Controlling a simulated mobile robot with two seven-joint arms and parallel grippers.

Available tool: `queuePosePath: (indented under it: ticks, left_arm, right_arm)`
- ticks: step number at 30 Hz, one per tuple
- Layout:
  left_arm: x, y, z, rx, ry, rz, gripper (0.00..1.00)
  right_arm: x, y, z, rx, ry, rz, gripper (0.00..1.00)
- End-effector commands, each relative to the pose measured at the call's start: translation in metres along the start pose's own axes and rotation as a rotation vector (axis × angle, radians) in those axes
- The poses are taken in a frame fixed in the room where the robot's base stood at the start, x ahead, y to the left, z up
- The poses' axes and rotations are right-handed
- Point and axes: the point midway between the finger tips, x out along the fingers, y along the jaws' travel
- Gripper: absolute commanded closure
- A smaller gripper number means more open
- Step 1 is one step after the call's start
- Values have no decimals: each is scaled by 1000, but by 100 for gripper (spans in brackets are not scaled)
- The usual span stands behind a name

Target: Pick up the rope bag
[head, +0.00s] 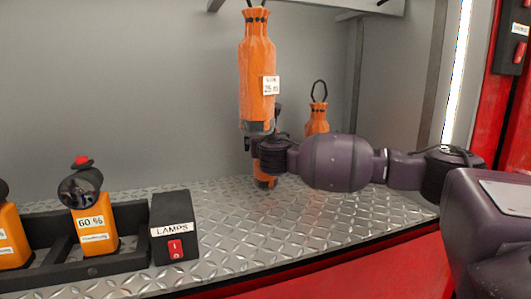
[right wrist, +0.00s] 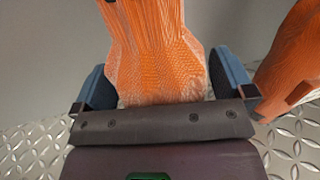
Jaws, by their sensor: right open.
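An orange rope bag (head: 257,70) with a white label, unreadable except for what looks like "25 m", and a black loop on top is upright at the centre of the head view. My right gripper (head: 262,148) is just below its visible lower end, with more orange (head: 264,181) showing under the gripper. In the right wrist view an orange bag (right wrist: 155,50) lies between the two open blue-grey fingers of my right gripper (right wrist: 160,82). I cannot tell whether the fingers touch it. My left gripper is not in view.
A second orange bag (head: 317,121) with a black loop stands behind to the right; an orange bag (right wrist: 295,60) is also close to the right finger. A black rack (head: 130,222) with orange lamps (head: 95,225) and a LAMPS switch box (head: 174,228) are at left. The metal shelf (head: 340,215) is clear in front.

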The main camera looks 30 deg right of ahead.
Motion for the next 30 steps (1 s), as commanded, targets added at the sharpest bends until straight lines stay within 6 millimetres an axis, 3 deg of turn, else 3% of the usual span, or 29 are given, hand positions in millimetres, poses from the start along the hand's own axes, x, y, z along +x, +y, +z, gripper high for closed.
queuePosePath:
  ticks: [3, 18, 30]
  left_arm:
    - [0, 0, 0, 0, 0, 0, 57]
    - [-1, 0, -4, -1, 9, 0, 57]
    - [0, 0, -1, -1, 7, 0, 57]
  right_arm:
    - [0, 0, 0, 0, 0, 0, 0]
    - [0, 0, 0, 0, 0, 0, 77]
    - [0, 0, 10, 4, -6, 0, 78]
